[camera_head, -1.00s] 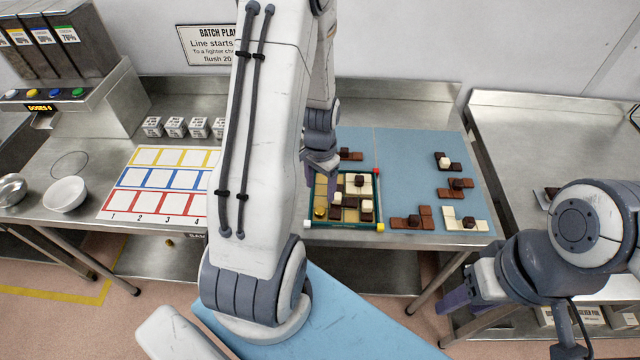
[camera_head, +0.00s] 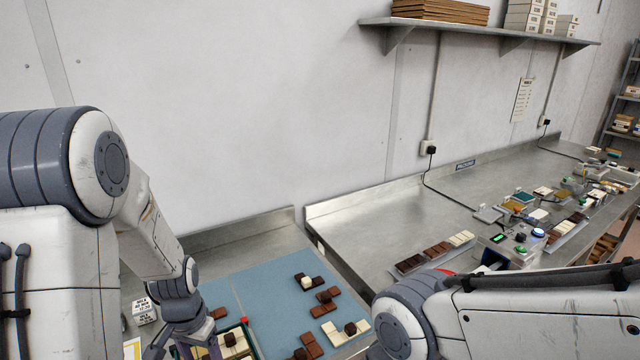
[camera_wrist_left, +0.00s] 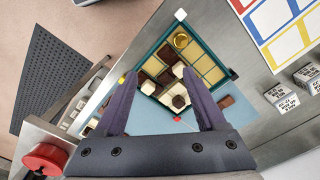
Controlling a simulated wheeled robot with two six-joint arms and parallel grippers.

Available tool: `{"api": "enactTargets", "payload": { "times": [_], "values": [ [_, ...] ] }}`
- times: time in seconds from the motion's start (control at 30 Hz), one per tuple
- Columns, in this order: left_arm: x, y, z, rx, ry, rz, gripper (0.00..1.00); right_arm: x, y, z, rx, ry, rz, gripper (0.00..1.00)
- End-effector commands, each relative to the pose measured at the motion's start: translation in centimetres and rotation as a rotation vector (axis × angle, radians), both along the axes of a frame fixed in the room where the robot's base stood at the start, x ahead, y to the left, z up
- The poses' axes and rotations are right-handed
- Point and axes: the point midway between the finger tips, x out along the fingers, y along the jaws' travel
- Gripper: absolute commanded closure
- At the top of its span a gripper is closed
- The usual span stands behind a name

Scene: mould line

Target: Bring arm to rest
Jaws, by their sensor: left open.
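My left arm comes in from the left of the head view, and its gripper (camera_head: 172,348) hangs at the bottom edge, over the tray. In the left wrist view the left gripper (camera_wrist_left: 160,77) has its two dark fingers wide apart with nothing gripped between them. The green-rimmed tray (camera_wrist_left: 164,38) shows beyond the fingers, holding dark and white chocolate pieces and a round gold piece; part is hidden by the fingers. In the head view only part of the tray (camera_head: 250,338) shows. My right arm (camera_head: 540,312) crosses the lower right; its gripper is out of view.
A blue mat (camera_head: 262,290) beside the tray carries several brown and white chocolate pieces. A steel bench (camera_head: 385,225) to the right holds chocolate bars and a button box (camera_head: 515,246). A shelf (camera_head: 480,32) hangs on the wall. White cubes (camera_wrist_left: 283,97) stand near the coloured grid sheet (camera_wrist_left: 290,30).

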Motion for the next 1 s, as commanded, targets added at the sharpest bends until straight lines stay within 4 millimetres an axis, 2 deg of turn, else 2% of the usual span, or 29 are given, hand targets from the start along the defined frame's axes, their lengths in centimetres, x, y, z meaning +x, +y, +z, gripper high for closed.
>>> {"api": "enactTargets", "payload": {
  "times": [0.03,0.07,0.2,0.3,0.4,0.5,0.63,0.73,1.0],
  "values": [
    [0.1,-2.8,0.6,-0.001,-0.013,-0.052,0.28,0.0,0.0,-1.1,0.0,0.0,0.0,0.5],
    [-0.1,-4.4,1.2,-0.003,-0.018,-0.078,0.28,0.0,0.0,-1.5,0.0,0.0,-0.001,0.5],
    [-2.9,-11.9,3.7,-0.021,-0.03,-0.201,0.28,0.0,0.0,-3.2,0.0,0.0,-0.001,0.5],
    [-6.2,-16.1,5.0,-0.039,-0.032,-0.29,0.28,0.0,0.0,-4.3,0.0,0.0,-0.002,0.5],
    [-9.8,-18.9,6.0,-0.056,-0.03,-0.366,0.28,0.0,0.0,-5.2,0.0,0.0,-0.002,0.5],
    [-12.8,-20.5,6.6,-0.071,-0.024,-0.426,0.28,0.0,0.0,-5.8,0.0,0.0,-0.003,0.5],
    [-15.2,-21.2,7.0,-0.082,-0.018,-0.471,0.28,0.0,0.0,-6.1,0.0,0.0,-0.003,0.5],
    [-15.9,-21.4,7.1,-0.083,-0.015,-0.482,0.28,0.0,0.0,-6.2,0.0,0.0,-0.003,0.5],
    [-15.9,-21.4,7.1,-0.083,-0.015,-0.482,0.28,0.0,0.0,-6.2,0.0,0.0,-0.003,0.5]
  ]
}}
